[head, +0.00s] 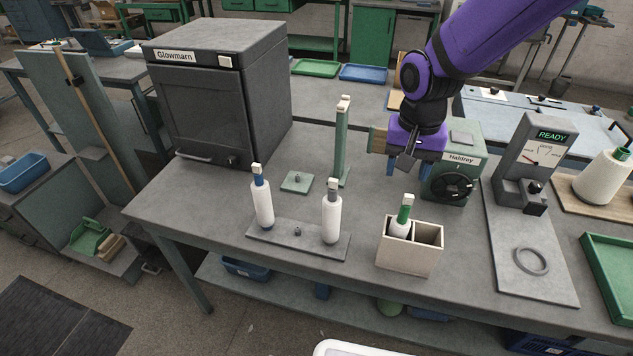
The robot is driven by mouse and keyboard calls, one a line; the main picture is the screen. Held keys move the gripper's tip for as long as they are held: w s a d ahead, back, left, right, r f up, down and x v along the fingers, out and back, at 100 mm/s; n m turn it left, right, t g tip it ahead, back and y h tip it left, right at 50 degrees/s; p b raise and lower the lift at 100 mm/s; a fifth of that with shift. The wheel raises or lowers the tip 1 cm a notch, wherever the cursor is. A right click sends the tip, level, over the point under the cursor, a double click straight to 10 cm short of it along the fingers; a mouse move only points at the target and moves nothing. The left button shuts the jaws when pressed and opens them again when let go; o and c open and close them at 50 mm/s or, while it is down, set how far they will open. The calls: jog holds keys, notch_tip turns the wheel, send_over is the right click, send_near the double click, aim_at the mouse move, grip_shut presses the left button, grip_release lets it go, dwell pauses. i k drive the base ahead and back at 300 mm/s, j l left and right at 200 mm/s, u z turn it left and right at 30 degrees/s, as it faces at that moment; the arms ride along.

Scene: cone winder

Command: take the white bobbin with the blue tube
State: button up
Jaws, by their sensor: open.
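The white bobbin with the blue tube (263,203) stands upright at the left end of a grey base plate (276,237) on the workbench. A pale cap tops its tube. A similar white bobbin with a grey tube (331,221) stands upright at the right end of the same plate. A white bobbin with a green tube (400,229) sits in the left compartment of a beige box. My gripper (408,170) is open, in front of the Haldrey machine, well to the right of the blue-tube bobbin and apart from it. I see nothing between its fingers.
The dark Glowmarn cabinet (202,110) stands behind left. A green post (342,145) rises between the bobbins and my gripper. The Haldrey machine (470,160), the beige box (405,258) and a READY gauge stand (535,155) are to the right. The bench left of the plate is clear.

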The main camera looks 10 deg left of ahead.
aim_at(260, 187)
jog(key=u, duration=1.25)
jog(key=i+j+z, duration=0.25)
jog(key=i+j, duration=0.25)
